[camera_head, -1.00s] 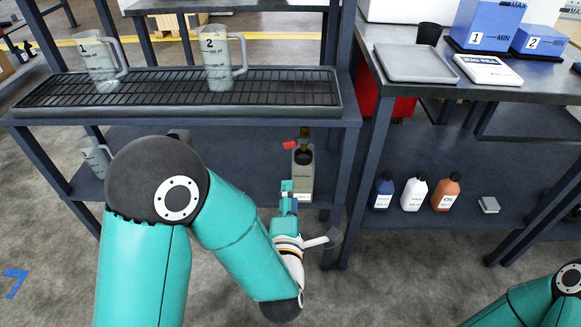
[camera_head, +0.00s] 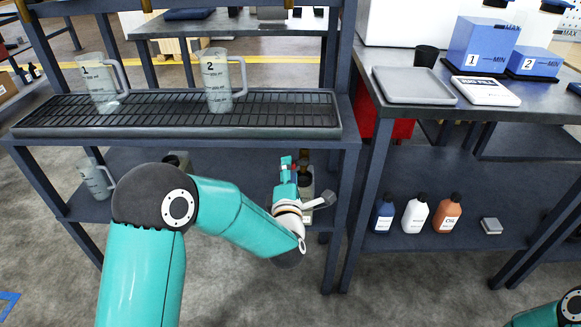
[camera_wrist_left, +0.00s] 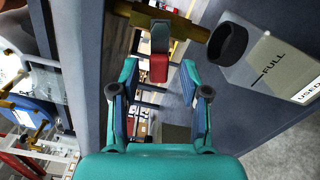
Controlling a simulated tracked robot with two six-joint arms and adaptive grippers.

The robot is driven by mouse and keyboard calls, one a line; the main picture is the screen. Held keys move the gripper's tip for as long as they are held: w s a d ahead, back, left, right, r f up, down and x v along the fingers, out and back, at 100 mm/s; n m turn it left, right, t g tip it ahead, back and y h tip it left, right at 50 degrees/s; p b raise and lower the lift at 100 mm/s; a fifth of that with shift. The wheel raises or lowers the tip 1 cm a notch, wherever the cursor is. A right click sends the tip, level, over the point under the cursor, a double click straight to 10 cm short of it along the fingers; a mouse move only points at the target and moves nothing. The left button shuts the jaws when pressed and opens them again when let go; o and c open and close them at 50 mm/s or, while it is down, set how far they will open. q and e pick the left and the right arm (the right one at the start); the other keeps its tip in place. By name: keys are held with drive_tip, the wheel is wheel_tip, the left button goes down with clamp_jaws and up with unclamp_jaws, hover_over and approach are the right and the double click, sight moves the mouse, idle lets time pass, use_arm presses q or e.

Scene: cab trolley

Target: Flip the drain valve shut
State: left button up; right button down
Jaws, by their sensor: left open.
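The drain valve shows in the left wrist view as a brass body (camera_wrist_left: 180,27) with a red-tipped lever (camera_wrist_left: 159,66) pointing down in that picture. My left gripper (camera_wrist_left: 159,80) is open, with the lever's red tip between its fingertips; I cannot tell whether either finger touches it. In the head view my left gripper (camera_head: 287,164) is in front of the valve, under the drip-tray shelf, and hides most of the lever. Some brass (camera_head: 304,156) shows just behind it. A used-fluid bottle (camera_wrist_left: 265,65) with a dark mouth is beside the valve. My right gripper is out of view.
The drip tray (camera_head: 180,127) with jugs (camera_head: 103,85) and (camera_head: 216,82) is above my left forearm. Several bottles (camera_head: 415,216) stand on the lower shelf at right. A shelf post (camera_head: 340,190) stands close to the right of my left gripper.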

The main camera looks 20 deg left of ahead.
use_arm(q)
drive_tip(key=shift+x, duration=1.15)
clamp_jaws()
drive_tip(key=shift+f+m+b, duration=0.15)
drive_tip(key=shift+m+b, duration=0.15)
drive_tip(key=shift+b, duration=0.25)
drive_tip(key=shift+s+m+b, duration=0.1)
drive_tip(key=shift+m+b, duration=0.7)
drive_tip(key=shift+b, duration=0.2)
drive_tip(key=shift+r+m+b, duration=0.3)
drive_tip(key=shift+r+m, duration=0.25)
drive_tip(key=shift+m, duration=0.05)
